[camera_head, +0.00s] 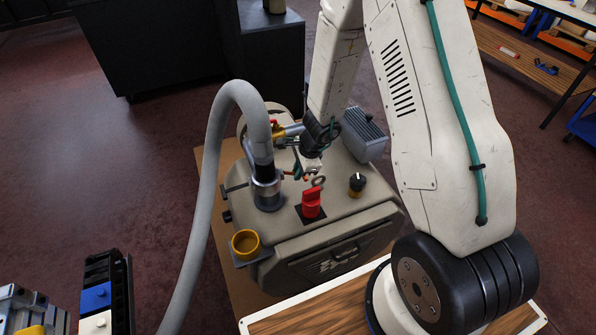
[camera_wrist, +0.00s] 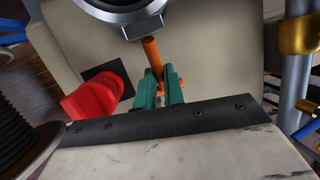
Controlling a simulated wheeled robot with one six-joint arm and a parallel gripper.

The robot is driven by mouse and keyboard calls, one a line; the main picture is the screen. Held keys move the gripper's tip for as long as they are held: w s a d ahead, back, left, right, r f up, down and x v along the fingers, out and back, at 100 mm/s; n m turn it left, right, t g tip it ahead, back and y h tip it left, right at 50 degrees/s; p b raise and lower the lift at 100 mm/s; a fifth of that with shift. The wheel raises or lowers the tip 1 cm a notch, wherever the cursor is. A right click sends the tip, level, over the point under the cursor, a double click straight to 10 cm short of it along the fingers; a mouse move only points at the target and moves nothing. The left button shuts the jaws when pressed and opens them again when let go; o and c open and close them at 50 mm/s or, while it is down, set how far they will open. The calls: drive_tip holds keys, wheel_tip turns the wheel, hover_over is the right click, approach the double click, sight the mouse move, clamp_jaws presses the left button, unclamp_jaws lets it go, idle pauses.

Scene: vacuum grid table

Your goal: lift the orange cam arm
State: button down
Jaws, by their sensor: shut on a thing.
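The orange cam arm (camera_wrist: 151,52) shows in the wrist view as a short orange rod reaching up toward a grey metal ring. My gripper (camera_wrist: 161,88) has two green fingers, shut on the lower part of the cam arm. A bit of orange shows beside the right finger. In the head view my gripper (camera_head: 305,172) is low over the top of the beige machine, right of the hose fitting. The cam arm is small there and partly hidden by the gripper. I cannot tell how far it is raised.
A red lever (camera_wrist: 95,97) stands just left of the fingers. The grey hose (camera_head: 213,160) rises from its metal fitting (camera_head: 266,190). A black knob (camera_head: 357,182), a yellow cup (camera_head: 246,243) and a grey finned box (camera_head: 364,134) are also on the beige machine (camera_head: 335,212).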

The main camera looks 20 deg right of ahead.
drive_tip(key=c, duration=1.5)
unclamp_jaws()
drive_tip(key=shift+v, duration=3.9)
drive_tip(key=shift+c, duration=0.2)
